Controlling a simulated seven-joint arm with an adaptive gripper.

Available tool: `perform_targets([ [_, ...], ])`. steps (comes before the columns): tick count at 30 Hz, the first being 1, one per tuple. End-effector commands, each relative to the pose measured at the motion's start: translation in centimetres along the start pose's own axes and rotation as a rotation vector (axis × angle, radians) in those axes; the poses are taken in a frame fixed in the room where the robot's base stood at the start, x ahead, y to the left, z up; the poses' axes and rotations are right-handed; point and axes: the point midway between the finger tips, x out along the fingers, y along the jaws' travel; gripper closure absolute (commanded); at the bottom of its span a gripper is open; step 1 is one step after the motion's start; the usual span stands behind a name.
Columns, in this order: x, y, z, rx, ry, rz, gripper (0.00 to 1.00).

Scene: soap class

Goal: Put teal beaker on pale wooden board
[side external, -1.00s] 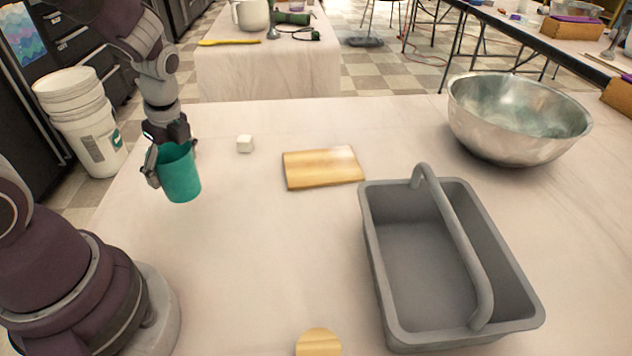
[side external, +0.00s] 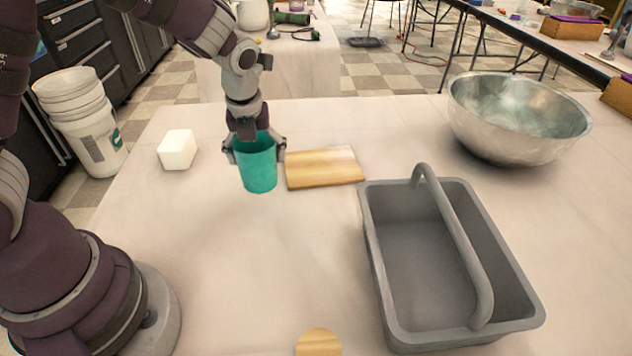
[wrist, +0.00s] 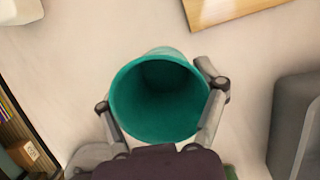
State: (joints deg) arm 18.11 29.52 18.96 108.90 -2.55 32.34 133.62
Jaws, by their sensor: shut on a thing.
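The teal beaker (side external: 257,168) is upright with its mouth up, held in my gripper (side external: 255,150), whose fingers close on it from both sides. It seems to hang a little above the table, just left of the pale wooden board (side external: 325,168). In the wrist view I look down into the beaker (wrist: 158,98), which looks empty, between the fingertips of my gripper (wrist: 160,105). The board lies flat and bare; its corner shows at the top of the wrist view (wrist: 225,8).
A white block (side external: 178,149) stands left of the beaker. A grey caddy with a handle (side external: 375,270) is right of and nearer than the board. A metal bowl (side external: 515,135) is at the back right. A round wooden piece (side external: 319,342) lies at the front edge.

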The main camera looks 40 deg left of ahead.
Motion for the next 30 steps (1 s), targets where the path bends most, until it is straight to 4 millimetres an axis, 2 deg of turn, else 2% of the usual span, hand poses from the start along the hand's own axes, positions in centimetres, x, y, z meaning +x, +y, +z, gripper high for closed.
perform_targets([
  [6,1.7,-3.3,3.7,-0.003,0.000,0.003,0.63],
  [12,2.4,-5.1,5.5,-0.003,0.001,0.003,0.63],
  [14,2.6,-5.2,5.7,-0.004,0.001,0.002,0.63],
  [18,4.9,-5.2,5.1,-0.004,0.005,0.005,0.63],
  [21,5.8,-5.3,4.8,-0.004,0.003,0.002,0.63],
  [30,6.0,-5.3,4.8,-0.004,0.001,0.001,0.63],
])
